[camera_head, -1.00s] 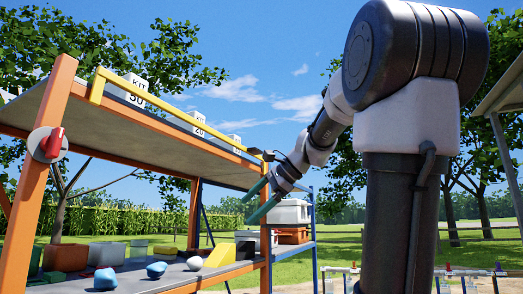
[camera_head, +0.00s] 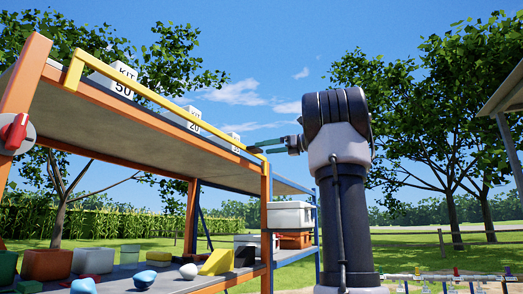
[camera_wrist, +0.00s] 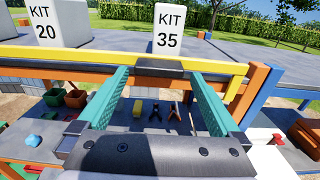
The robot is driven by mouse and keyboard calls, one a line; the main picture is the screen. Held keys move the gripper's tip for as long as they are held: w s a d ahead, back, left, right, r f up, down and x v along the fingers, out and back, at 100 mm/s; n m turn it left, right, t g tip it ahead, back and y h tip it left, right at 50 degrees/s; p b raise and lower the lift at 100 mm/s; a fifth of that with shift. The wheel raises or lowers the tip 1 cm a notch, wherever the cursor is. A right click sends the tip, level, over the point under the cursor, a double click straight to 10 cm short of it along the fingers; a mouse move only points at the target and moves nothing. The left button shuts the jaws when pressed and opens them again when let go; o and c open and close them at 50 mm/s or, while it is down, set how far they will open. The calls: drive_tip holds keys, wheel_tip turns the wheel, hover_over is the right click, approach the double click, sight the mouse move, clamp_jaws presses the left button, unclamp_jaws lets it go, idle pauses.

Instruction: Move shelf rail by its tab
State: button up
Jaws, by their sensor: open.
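The yellow shelf rail (camera_head: 160,99) runs along the front of the upper shelf. It also crosses the wrist view (camera_wrist: 80,54). Its dark tab (camera_wrist: 159,67) sits near the right end of the rail, below the KIT 35 box, and shows small in the head view (camera_head: 254,149). My gripper (camera_wrist: 158,77) is open, with one green finger on each side of the tab and nothing clamped. The fingertips reach close to the rail; I cannot tell whether they touch it. In the head view my gripper (camera_head: 272,146) points left at the tab.
White boxes marked KIT 50 (camera_head: 121,80), KIT 20 (camera_head: 193,118) and KIT 35 (camera_wrist: 172,28) stand behind the rail. The lower shelf holds bins and coloured pieces. A blue rack with a white case (camera_head: 290,215) stands beyond the right post. A red knob (camera_head: 15,133) is on the left post.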

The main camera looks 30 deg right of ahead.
drive_tip(key=shift+x, duration=1.35)
clamp_jaws()
